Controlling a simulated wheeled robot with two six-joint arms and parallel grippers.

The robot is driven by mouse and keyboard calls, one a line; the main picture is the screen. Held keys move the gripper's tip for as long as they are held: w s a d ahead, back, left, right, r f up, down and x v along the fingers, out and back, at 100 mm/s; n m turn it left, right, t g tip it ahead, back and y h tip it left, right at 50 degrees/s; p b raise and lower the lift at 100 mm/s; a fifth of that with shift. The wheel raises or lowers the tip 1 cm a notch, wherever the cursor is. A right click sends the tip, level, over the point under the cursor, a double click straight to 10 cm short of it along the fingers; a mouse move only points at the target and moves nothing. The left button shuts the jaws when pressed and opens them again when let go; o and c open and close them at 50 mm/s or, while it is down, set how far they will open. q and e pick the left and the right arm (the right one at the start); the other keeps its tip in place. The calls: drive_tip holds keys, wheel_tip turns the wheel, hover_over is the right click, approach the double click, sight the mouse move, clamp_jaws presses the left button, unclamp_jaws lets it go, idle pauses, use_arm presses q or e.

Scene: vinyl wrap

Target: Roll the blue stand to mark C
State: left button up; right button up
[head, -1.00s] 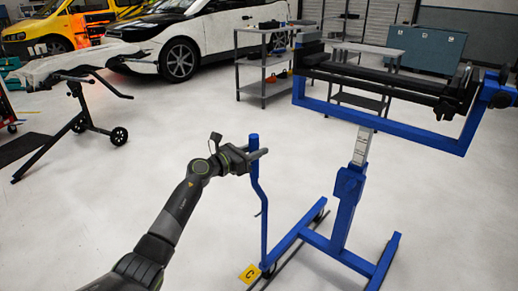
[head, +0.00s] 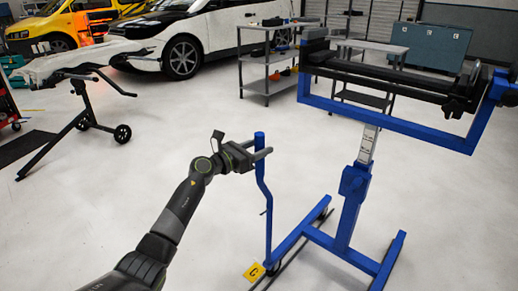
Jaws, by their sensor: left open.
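The blue stand (head: 353,205) stands upright on the floor, right of centre, with a dark cradle (head: 390,78) on top. Its upright handle bar (head: 263,185) rises at its left end. A yellow mark C (head: 254,272) lies on the floor just left of the foot of that bar, beside the wheel there. My left gripper (head: 262,153) is open at the upper part of the handle bar, its fingers around or beside it; contact cannot be told. My right gripper is not in view.
Dark floor lines (head: 290,255) run beside the stand's base. A black wheeled stand (head: 85,120) is at the left. A grey shelf cart (head: 267,68), a bench (head: 372,47) and a white car (head: 185,45) are behind. The floor between is clear.

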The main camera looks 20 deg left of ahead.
use_arm(q)
drive_tip(key=p+v, duration=0.1)
drive_tip(key=v, duration=1.6)
drive_tip(key=shift+s+a, duration=0.25)
drive_tip(key=shift+a, duration=0.15)
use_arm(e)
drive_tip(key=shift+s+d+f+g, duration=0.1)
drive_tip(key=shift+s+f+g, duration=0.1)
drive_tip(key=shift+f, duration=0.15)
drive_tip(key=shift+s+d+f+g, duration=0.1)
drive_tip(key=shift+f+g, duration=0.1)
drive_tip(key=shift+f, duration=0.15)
